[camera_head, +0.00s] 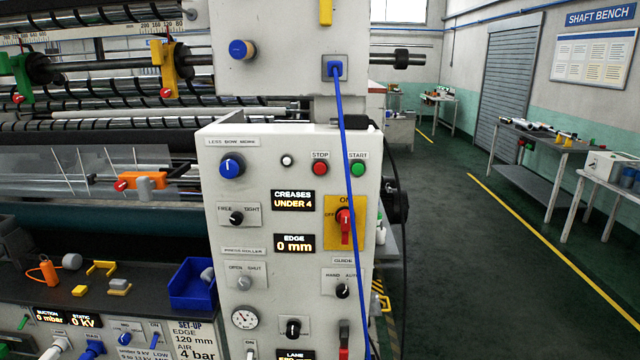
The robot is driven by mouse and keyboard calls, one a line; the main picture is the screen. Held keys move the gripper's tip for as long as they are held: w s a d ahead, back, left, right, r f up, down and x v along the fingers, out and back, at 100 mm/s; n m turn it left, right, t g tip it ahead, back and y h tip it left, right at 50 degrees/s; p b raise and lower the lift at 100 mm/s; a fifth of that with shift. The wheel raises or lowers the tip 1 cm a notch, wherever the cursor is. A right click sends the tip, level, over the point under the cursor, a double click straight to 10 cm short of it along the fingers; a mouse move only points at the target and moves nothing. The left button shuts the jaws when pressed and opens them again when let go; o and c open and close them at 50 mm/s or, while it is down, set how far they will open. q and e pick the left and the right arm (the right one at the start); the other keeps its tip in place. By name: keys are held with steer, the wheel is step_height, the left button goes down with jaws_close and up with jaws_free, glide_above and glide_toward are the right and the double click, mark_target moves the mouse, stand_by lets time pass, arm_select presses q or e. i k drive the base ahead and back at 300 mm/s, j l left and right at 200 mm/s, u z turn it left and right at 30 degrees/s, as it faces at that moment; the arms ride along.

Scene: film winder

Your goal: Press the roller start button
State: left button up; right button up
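The green button (358,169) under the START label sits at the upper right of the white control panel (262,215), close to the panel's right edge. The red button (320,168) under the STOP label is just to its left. A blue cable (345,140) hangs down the panel front and passes between the two buttons, leaving the green button's face uncovered. Neither of my grippers can be made out in the head view, and nothing touches the green button.
The panel also carries a blue knob (231,166), a red switch (345,226) on a yellow plate, and lit displays. A blue bin (192,286) and small tools lie on the dark shelf to the left. The floor right of the machine is open, with benches (550,150) along the wall.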

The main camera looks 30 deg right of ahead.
mark_target(357, 168)
steer(key=l+z, duration=0.15)
steer(key=z, duration=0.9)
